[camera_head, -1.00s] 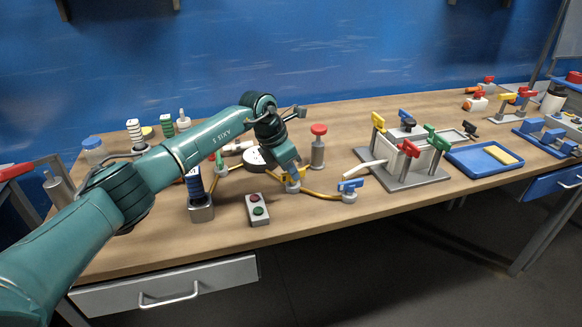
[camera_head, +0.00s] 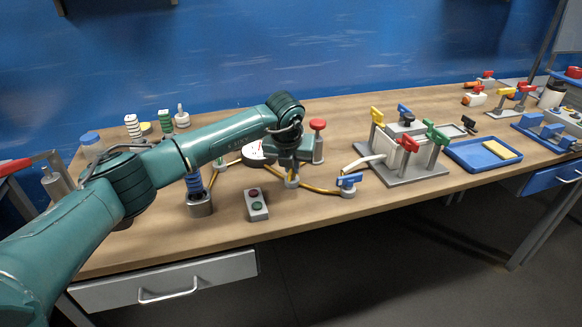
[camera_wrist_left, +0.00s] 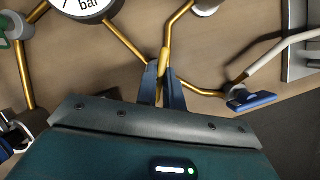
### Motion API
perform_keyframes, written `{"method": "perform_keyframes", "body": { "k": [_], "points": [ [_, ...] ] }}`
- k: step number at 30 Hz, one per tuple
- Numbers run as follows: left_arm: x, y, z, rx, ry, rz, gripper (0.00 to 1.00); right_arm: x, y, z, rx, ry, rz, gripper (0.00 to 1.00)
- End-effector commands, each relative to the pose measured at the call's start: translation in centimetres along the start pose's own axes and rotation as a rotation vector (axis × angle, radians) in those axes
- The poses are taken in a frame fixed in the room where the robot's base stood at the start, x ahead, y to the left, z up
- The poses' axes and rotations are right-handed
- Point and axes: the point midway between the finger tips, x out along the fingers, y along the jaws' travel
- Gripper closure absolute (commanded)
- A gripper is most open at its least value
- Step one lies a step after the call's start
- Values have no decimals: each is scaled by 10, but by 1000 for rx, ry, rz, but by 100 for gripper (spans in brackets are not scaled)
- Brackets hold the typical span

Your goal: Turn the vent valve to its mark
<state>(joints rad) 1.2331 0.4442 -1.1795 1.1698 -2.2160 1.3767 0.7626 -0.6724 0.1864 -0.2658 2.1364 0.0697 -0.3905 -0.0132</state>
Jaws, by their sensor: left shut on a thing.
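A yellow-handled valve stands on the brass piping near the front middle of the table; its grey body (camera_head: 292,181) shows just under my left gripper (camera_head: 293,168). In the left wrist view the yellow handle (camera_wrist_left: 164,64) points up the picture from between the fingertips of my left gripper (camera_wrist_left: 163,82), which is shut on it. The fingers hide part of the handle, and I cannot make out a mark. A blue-handled valve (camera_head: 348,182) stands to the right on the same piping; it also shows in the left wrist view (camera_wrist_left: 250,100). My right gripper is not in view.
A red-topped post (camera_head: 318,142) stands close behind my left gripper. A round gauge (camera_wrist_left: 88,8) sits to the upper left in the wrist view. A button box (camera_head: 257,205) is in front. A grey rack with coloured handles (camera_head: 410,178) stands right.

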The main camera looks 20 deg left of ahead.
Motion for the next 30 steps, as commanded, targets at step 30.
{"method": "perform_keyframes", "body": {
  "k": [30],
  "points": [
    [0, -3, 1, -471, 1, 194, 100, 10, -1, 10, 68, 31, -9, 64]
  ]
}}
